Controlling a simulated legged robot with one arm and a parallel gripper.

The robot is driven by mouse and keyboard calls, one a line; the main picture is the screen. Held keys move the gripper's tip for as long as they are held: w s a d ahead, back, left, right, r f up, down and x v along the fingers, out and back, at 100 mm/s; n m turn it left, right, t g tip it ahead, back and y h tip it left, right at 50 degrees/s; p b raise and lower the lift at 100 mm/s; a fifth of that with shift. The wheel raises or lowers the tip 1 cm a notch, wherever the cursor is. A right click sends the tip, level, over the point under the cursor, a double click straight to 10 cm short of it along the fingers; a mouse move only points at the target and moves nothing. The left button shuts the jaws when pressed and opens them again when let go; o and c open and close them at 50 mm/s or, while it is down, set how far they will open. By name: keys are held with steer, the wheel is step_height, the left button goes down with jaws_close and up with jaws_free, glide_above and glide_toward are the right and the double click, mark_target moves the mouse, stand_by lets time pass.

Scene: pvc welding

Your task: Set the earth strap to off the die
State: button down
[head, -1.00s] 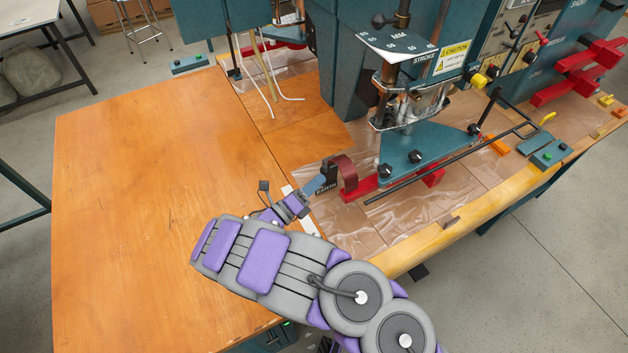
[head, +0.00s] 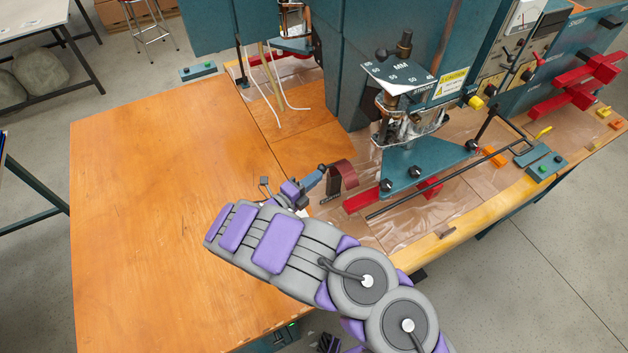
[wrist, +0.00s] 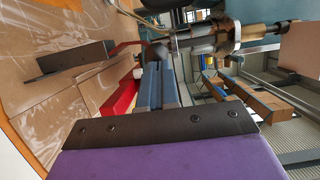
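The earth strap (head: 346,172) is a dark red curved band beside a dark upright bracket (head: 333,184) at the left end of a red bar (head: 361,201), below the press's teal plate. In the wrist view the dark bracket (wrist: 75,60) is at upper left, the strap (wrist: 124,48) runs right from it, and the red bar (wrist: 120,98) is below. My gripper (head: 319,171) is close beside the bracket and the strap's upper part. In the wrist view its blue fingers (wrist: 158,72) lie close together, with a dark rounded piece at their tips. Whether they hold it is unclear.
The teal press plate (head: 430,164) and a long dark rod (head: 420,184) are to the right. A bare wooden table (head: 170,190) is free at left.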

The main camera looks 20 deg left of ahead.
steer(key=shift+w+a, duration=0.15)
steer(key=shift+w, duration=0.15)
stand_by(0.5)
